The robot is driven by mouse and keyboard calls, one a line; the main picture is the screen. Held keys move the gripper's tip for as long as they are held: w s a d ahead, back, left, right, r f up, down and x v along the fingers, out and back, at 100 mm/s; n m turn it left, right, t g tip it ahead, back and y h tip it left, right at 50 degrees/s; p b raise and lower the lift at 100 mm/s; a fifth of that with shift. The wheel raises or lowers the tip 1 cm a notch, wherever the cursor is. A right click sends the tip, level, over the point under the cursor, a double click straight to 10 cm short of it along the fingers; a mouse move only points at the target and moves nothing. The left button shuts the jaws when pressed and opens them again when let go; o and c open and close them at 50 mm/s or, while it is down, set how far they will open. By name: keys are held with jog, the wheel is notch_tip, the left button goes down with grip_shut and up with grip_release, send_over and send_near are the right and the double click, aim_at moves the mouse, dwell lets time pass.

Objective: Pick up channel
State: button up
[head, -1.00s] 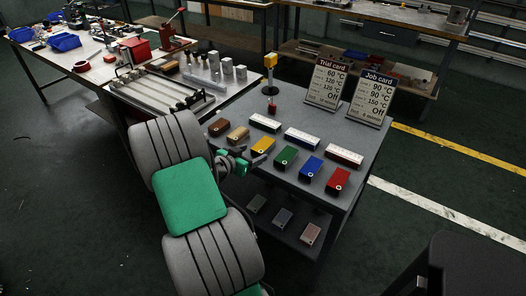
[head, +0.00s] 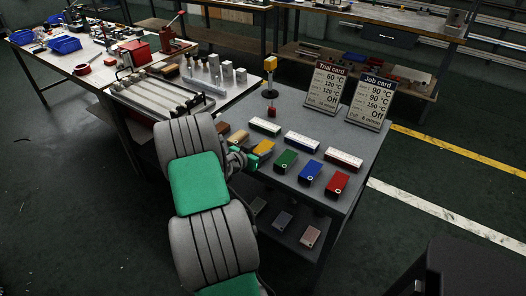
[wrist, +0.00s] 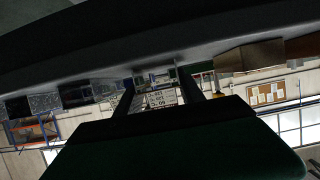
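Several pieces lie on the grey bench; I cannot tell by sight which one is the channel. Three long white-topped bars lie in a row: one with green (head: 265,127), one with blue (head: 302,141) and one with red (head: 343,159). In front of them are a yellow block (head: 263,147), a green block (head: 285,161), a blue block (head: 311,172) and a red block (head: 337,184). My gripper (head: 254,160) is low beside the yellow block, partly covering it. Its fingers stand apart in the wrist view (wrist: 159,86), with nothing seen held between them.
The Trial card (head: 326,85) and Job card (head: 369,102) stand at the back of the grey bench (head: 352,200). A yellow-topped post (head: 270,80) stands at the back left. A lower shelf holds several small blocks. A roller rack (head: 165,94) adjoins on the left.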

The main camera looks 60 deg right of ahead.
jog(key=c, duration=0.9)
grip_shut()
jog(key=shift+r, duration=0.2)
